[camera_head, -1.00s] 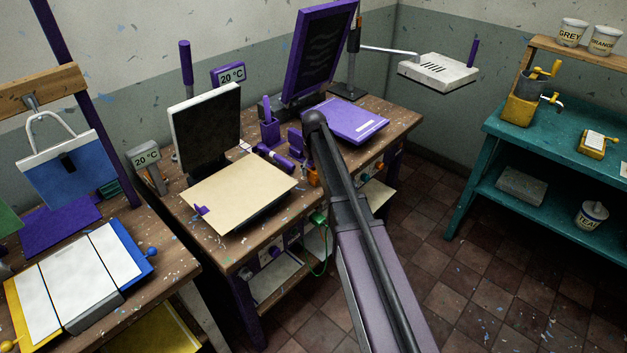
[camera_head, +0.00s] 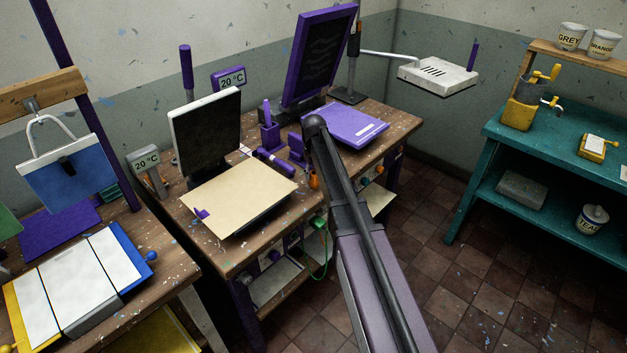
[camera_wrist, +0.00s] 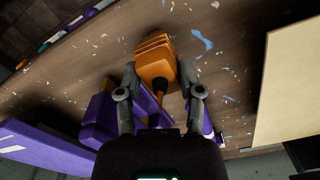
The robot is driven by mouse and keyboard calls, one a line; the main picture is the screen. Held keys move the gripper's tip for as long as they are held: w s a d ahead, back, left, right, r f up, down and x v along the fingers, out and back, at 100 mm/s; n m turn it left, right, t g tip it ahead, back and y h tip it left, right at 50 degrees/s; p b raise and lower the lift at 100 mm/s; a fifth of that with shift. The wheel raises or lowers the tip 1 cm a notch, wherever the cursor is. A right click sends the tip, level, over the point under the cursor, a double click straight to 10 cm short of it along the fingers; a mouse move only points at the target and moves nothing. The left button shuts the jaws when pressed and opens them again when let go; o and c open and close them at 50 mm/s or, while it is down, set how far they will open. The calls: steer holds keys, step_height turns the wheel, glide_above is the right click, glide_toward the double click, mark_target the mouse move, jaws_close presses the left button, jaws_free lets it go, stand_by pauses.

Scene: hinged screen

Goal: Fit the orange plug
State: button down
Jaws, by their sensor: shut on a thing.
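The orange plug (camera_wrist: 154,56) is a ribbed orange block with a dark end, seen in the wrist view between the two grey fingers of my gripper (camera_wrist: 160,92). The fingers are shut on it, and its ribbed end points away from me over the wooden bench. In the head view a small orange part (camera_head: 314,181) shows just left of my arm. My arm hides most of my gripper there. I cannot make out the orange plug's socket.
The paint-flecked bench (camera_head: 232,258) holds a cream board (camera_head: 240,193), a purple tube (camera_head: 275,161) and a purple flat case (camera_head: 350,126). A green plug (camera_head: 318,222) with a cable is at the bench's front. Tiled floor (camera_head: 455,275) is clear at right.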

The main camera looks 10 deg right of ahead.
mark_target(314, 173)
steer(key=shift+r+p, duration=1.95)
steer(key=shift+r, duration=0.1)
steer(key=shift+r, duration=0.15)
step_height(314, 173, up, 4)
steer(key=p, duration=0.4)
steer(key=shift+s+d, duration=0.15)
steer(key=shift+d, duration=0.05)
steer(key=s+d+f+m+t+y+b, duration=0.1)
steer(key=s+d+m+t+y+b, duration=0.45)
steer(key=m+b, duration=0.4)
steer(key=s+d+m+t+y+b, duration=0.2)
steer(key=d+m+t+y+b, duration=0.35)
steer(key=m+t+b, duration=0.4)
step_height(314, 173, down, 26)
steer(key=n+b, duration=0.1)
steer(key=b, duration=2.6)
steer(key=shift+d+f, duration=0.15)
steer(key=shift+f, duration=0.1)
